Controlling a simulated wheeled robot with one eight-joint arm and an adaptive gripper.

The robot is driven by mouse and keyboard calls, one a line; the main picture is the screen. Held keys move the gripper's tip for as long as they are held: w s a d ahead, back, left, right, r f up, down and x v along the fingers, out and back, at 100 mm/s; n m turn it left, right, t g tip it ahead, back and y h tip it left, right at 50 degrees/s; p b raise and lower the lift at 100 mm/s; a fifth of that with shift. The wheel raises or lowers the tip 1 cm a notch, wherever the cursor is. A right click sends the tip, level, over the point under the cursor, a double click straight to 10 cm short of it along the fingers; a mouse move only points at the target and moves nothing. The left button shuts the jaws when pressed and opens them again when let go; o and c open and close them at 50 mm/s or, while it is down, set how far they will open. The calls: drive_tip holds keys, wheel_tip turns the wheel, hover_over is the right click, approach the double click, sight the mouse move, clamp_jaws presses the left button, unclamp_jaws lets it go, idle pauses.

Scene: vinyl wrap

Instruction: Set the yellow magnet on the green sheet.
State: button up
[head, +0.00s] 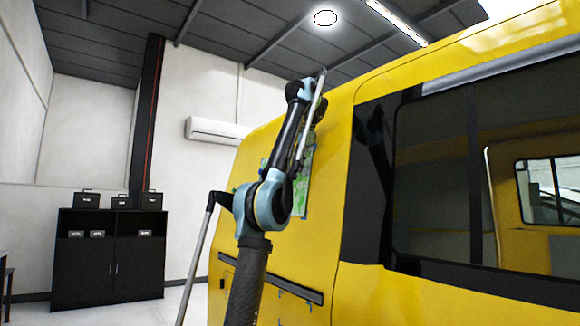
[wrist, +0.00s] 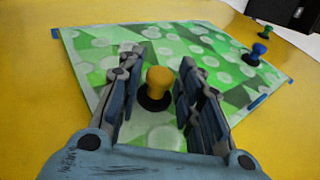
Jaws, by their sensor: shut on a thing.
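The yellow magnet (wrist: 158,82), a rounded knob on a dark round base, is between the fingers of my gripper (wrist: 161,62) in the wrist view. The gripper is shut on it. The green sheet (wrist: 95,62), patterned with green shapes and pale dots, lies flat on the yellow van panel behind the magnet. I cannot tell whether the magnet's base touches the sheet. In the head view the sheet (head: 301,190) is on the van's side, partly hidden by my arm.
A blue magnet (wrist: 258,50) is at the sheet's upper right edge, and a green magnet (wrist: 265,31) is on the panel beyond. The yellow van (head: 400,300) fills the right; a black cabinet (head: 100,260) stands at the left.

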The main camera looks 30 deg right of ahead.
idle(0.3)
drive_tip(key=o, duration=1.2)
drive_tip(key=shift+o, duration=0.2)
drive_tip(key=shift+s+r, duration=0.15)
drive_tip(key=shift+r, duration=0.15)
drive_tip(key=shift+s+r, duration=0.1)
drive_tip(key=s, duration=1.2)
drive_tip(key=shift+a, duration=0.3)
